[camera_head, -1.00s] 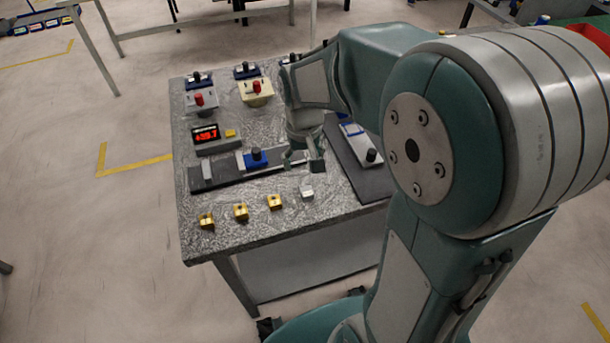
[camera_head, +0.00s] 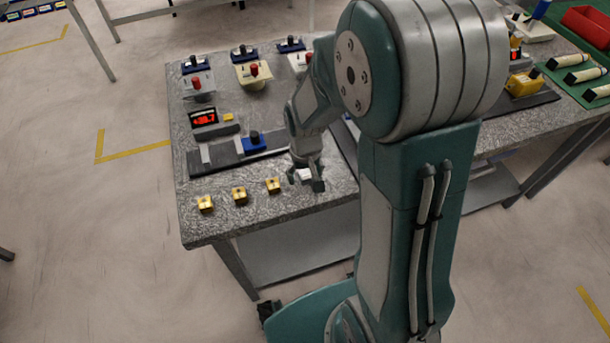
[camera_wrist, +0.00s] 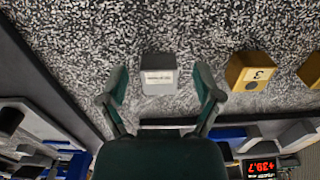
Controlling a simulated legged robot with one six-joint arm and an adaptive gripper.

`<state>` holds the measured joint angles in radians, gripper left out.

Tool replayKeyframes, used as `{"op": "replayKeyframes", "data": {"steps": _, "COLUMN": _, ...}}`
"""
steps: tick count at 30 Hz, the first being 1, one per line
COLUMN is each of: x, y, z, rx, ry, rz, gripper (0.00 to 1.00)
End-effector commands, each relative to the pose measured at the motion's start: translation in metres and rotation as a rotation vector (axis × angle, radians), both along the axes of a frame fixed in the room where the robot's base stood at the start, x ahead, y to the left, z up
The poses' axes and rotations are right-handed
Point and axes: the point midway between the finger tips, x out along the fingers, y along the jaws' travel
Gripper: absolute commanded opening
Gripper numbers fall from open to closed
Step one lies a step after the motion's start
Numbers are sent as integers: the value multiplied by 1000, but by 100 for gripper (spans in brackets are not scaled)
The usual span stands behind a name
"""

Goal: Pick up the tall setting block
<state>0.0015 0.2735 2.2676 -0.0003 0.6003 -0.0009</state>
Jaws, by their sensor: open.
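My gripper (camera_wrist: 161,88) is open, with one finger to each side of this block and gaps between. In the head view my gripper (camera_head: 306,180) is low over the table's front part, and the pale block (camera_head: 303,174) shows partly between the fingers. Several yellow blocks stand in a row to its left in the head view, the nearest one (camera_head: 273,185) closest to my gripper.
A dark rail fixture with a blue clamp (camera_head: 255,145) lies behind the row, left of my gripper. A red digital display (camera_head: 204,118) and gauge stands (camera_head: 253,75) stand farther back. The speckled table's (camera_head: 240,219) front strip is clear.

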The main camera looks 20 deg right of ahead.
Motion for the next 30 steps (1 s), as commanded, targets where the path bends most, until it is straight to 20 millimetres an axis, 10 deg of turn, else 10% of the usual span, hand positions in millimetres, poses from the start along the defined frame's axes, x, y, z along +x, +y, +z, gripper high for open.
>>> {"op": "replayKeyframes", "data": {"steps": 3, "x": 0, "y": 0, "z": 0, "rx": 0, "ry": 0, "rz": 0, "gripper": 78}}
{"op": "replayKeyframes", "data": {"steps": 9, "x": 0, "y": 0, "z": 0, "rx": 0, "ry": 0, "rz": 0, "gripper": 0}}
{"op": "replayKeyframes", "data": {"steps": 22, "x": 0, "y": 0, "z": 5, "rx": 0, "ry": -1, "rz": 0, "gripper": 0}}
{"op": "replayKeyframes", "data": {"steps": 30, "x": -7, "y": 0, "z": 41, "rx": 0, "ry": -4, "rz": 0, "gripper": 0}}
